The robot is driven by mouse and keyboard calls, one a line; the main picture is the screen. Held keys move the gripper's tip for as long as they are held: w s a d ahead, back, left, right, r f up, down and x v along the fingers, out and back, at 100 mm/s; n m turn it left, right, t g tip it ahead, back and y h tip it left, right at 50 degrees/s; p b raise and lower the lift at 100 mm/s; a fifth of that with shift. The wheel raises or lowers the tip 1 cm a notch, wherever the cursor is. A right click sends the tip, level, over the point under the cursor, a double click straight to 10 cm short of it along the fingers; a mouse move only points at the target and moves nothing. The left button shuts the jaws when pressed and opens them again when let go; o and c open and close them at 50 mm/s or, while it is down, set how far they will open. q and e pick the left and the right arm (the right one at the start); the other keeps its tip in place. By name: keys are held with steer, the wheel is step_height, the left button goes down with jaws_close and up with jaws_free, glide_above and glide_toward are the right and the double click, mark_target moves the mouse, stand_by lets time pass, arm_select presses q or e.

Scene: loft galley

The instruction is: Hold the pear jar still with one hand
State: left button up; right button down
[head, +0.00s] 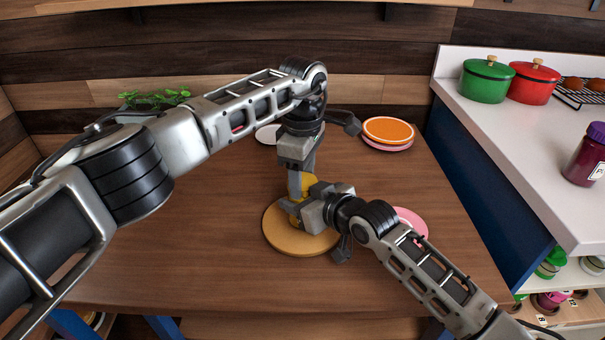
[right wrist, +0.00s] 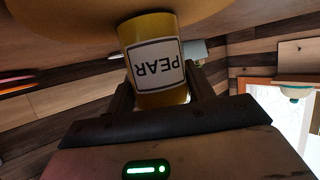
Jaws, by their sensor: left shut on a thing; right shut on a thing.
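The yellow pear jar (head: 311,183) stands upright on a round tan board (head: 300,246) on the wooden table. In the right wrist view the jar (right wrist: 152,30) appears upside down, its white label reading PEAR, between the two fingers of my right gripper (right wrist: 160,95). My right gripper (head: 301,211) is shut on the jar's body from the front right. My left gripper (head: 298,188) points straight down over the jar's top and is shut on it there. Its fingers hide much of the jar, and I cannot make out a lid.
An orange plate (head: 388,129) lies on a pink one at the back right. A pink plate (head: 411,222) is partly behind my right arm, a white plate (head: 268,134) behind my left. A white counter (head: 520,130) holds green (head: 486,82) and red (head: 533,84) pots and a purple jar (head: 586,160).

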arm_select(q)
steer(key=n, duration=0.3)
steer(key=o, duration=1.1)
steer(key=shift+r, duration=0.15)
step_height(320, 180, up, 4)
steer(key=shift+r, duration=0.2)
steer(key=shift+c, duration=0.4)
step_height(320, 180, up, 3)
steer(key=m, duration=0.3)
steer(key=shift+f, duration=3.85)
